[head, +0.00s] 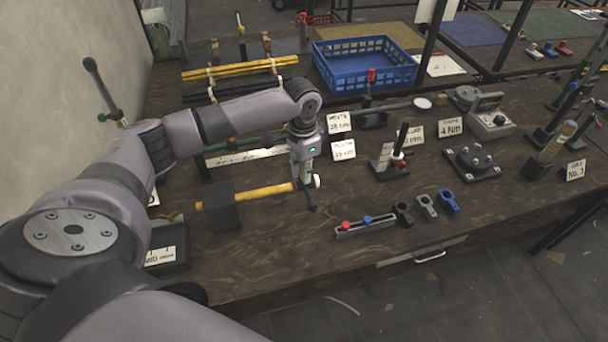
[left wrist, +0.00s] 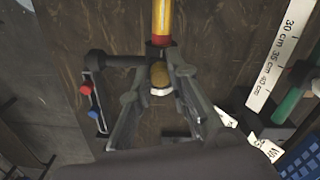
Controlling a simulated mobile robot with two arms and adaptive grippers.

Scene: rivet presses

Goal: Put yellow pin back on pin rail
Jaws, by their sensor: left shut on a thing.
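My left gripper (head: 308,190) is above the front part of the bench, pointing down. In the left wrist view its fingers (left wrist: 158,85) are closed around a small dull-yellow knob with a pale lower edge, which looks like the yellow pin (left wrist: 159,74). Its lower part is hidden. The pin rail (head: 365,227) lies to the right of the gripper, holding a red pin (head: 345,224) and a blue pin (head: 367,219). The rail also shows at the left of the left wrist view (left wrist: 97,105), apart from the fingers. My right gripper is out of view.
A yellow rod (head: 262,193) through a dark block (head: 220,206) ends close beside the gripper. Black, grey and blue clamps (head: 426,206) lie right of the rail. Label cards and a stand (head: 390,165) are behind. A blue crate (head: 363,66) stands farther back.

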